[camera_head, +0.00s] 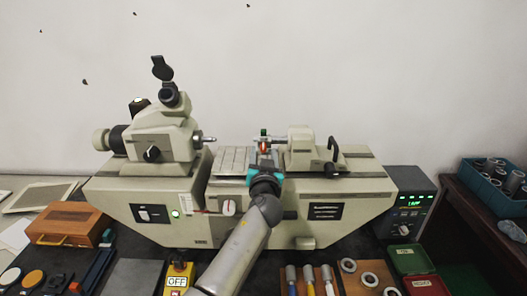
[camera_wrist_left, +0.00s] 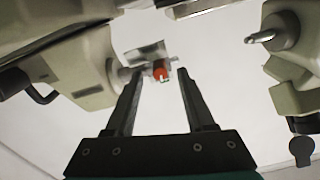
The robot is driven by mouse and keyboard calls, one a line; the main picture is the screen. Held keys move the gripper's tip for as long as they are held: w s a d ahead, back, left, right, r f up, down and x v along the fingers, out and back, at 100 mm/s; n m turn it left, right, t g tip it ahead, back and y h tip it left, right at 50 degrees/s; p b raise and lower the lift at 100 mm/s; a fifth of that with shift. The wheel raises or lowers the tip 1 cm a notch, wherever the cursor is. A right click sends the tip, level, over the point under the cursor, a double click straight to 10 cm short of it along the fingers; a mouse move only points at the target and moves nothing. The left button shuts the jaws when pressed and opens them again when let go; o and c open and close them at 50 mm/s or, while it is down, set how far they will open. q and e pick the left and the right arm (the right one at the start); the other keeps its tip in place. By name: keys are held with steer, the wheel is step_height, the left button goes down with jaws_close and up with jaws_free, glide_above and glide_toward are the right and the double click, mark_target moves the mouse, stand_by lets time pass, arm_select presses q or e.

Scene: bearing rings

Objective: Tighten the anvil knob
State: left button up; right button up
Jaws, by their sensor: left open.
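A beige measuring machine (camera_head: 340,203) stands on the bench. Its right head (camera_head: 300,146) has a thin metal rod pointing left; a small red knob-like part (camera_head: 264,146) sits by the rod's tip, with a green part (camera_head: 264,132) above it. No label shows which part is the anvil knob. My left gripper (camera_head: 264,158) comes up from below in front of the red part. In the left wrist view, the gripper (camera_wrist_left: 160,76) is open, and the red part (camera_wrist_left: 161,70) shows between its fingertips; contact cannot be told. My right gripper is out of view.
The left head (camera_head: 165,138) carries an eyepiece and a pointed tip. A wooden box (camera_head: 70,226), a display unit (camera_head: 410,205) and a blue bin (camera_head: 492,180) flank the machine; loose rings and tools lie in front.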

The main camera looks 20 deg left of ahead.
arm_select(q)
steer(key=shift+x, duration=1.05)
jaws_close()
